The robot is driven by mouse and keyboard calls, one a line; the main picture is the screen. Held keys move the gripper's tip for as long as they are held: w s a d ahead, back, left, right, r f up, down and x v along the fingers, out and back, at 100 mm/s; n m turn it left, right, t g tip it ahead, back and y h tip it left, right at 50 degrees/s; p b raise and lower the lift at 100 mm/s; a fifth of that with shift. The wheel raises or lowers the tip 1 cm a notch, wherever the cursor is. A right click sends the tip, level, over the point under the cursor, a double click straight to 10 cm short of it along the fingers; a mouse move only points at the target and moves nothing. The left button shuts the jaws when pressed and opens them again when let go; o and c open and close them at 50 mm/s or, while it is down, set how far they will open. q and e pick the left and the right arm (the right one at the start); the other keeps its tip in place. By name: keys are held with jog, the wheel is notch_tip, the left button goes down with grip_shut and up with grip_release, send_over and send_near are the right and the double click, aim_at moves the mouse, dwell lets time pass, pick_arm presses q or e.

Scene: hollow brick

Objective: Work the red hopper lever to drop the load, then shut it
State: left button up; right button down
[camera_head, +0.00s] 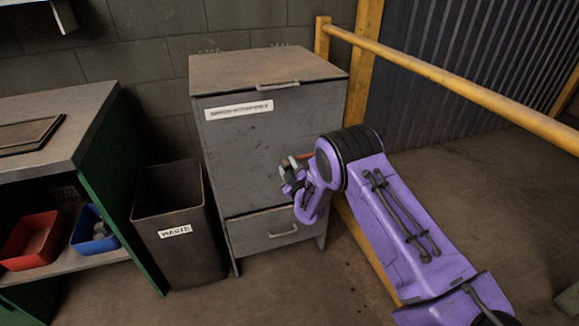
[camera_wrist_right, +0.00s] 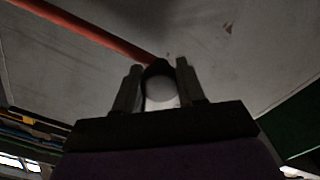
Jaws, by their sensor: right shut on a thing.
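The hopper is a grey metal cabinet (camera_head: 240,155) with a worn label, a top handle and a lower drawer with a bar handle (camera_head: 283,231). The red lever (camera_wrist_right: 95,30) shows in the right wrist view as a bar running from the upper left to a dark rounded end between my fingers. In the head view only a sliver of red shows beside my wrist. My right gripper (camera_head: 289,168) is at the cabinet's front right side, and it also shows in the right wrist view (camera_wrist_right: 159,70), shut on the lever's end. My left gripper is not in view.
A dark waste bin (camera_head: 200,255) stands left of the cabinet. A green-sided bench (camera_head: 95,110) with a red bin (camera_head: 33,238) and a blue bin (camera_head: 95,246) is further left. A yellow railing (camera_head: 450,82) runs along the right, with open floor beyond.

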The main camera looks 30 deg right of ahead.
jog(key=d+f+n+b, duration=0.3)
jog(key=f+n+b, duration=0.3)
jog(key=f+b, duration=0.3)
jog(key=shift+s+d+f+n, duration=0.3)
jog(key=shift+s+d+f, duration=0.05)
jog(key=shift+f, duration=0.3)
jog(key=shift+b, duration=0.3)
jog(key=shift+d, duration=0.1)
